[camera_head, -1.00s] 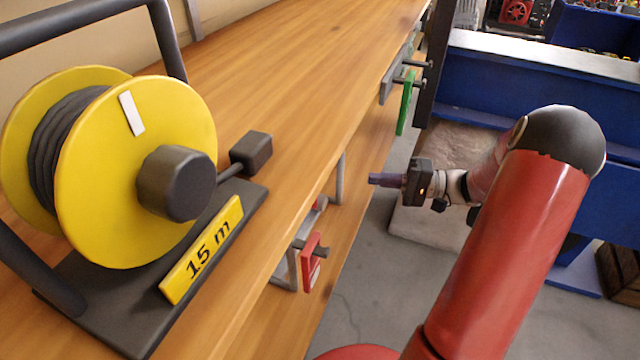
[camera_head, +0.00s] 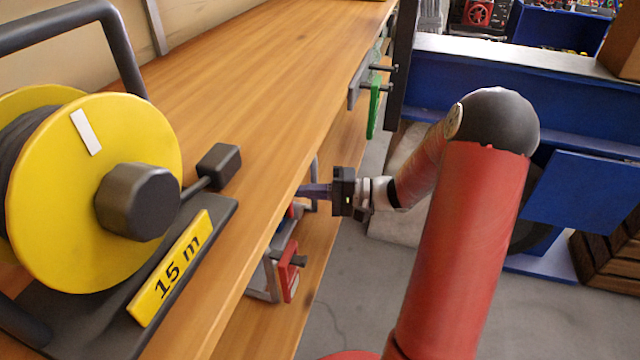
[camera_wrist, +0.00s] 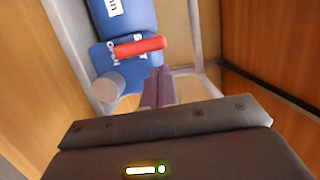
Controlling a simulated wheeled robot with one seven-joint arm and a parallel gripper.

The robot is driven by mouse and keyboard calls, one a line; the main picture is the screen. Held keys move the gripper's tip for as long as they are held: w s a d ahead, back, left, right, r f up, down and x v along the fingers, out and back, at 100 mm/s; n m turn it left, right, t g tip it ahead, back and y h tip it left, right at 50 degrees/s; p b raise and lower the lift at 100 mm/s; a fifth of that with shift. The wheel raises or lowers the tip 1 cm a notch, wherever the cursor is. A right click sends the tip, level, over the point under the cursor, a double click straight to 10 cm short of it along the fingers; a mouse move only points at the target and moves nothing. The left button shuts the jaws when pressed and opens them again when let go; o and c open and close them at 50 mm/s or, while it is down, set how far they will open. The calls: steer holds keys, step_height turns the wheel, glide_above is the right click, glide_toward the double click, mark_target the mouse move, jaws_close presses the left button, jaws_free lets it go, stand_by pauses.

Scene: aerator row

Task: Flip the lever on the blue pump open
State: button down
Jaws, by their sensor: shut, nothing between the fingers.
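The blue pump (camera_wrist: 122,72) fills the upper left of the wrist view, inside a grey frame. It carries white lettering that reads "OPEN", with another word partly hidden near the lever. The red lever (camera_wrist: 139,47) lies across the pump, slightly tilted, its free end to the right. My gripper (camera_wrist: 160,72) is shut and empty, its fingertips just below the lever's right end; I cannot tell if they touch it. In the head view, my gripper (camera_head: 302,190) reaches under the edge of the wooden top, where only a little of the pump shows.
A yellow cable reel (camera_head: 95,180) marked "15 m" stands on the wooden bench (camera_head: 270,70). A red tag-like part (camera_head: 287,272) hangs in a grey frame below the edge, and a green one (camera_head: 374,105) is farther back. Grey frame bars (camera_wrist: 205,45) stand right of the pump.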

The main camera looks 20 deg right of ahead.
steer(key=shift+s+a, duration=0.3)
steer(key=shift+s, duration=0.15)
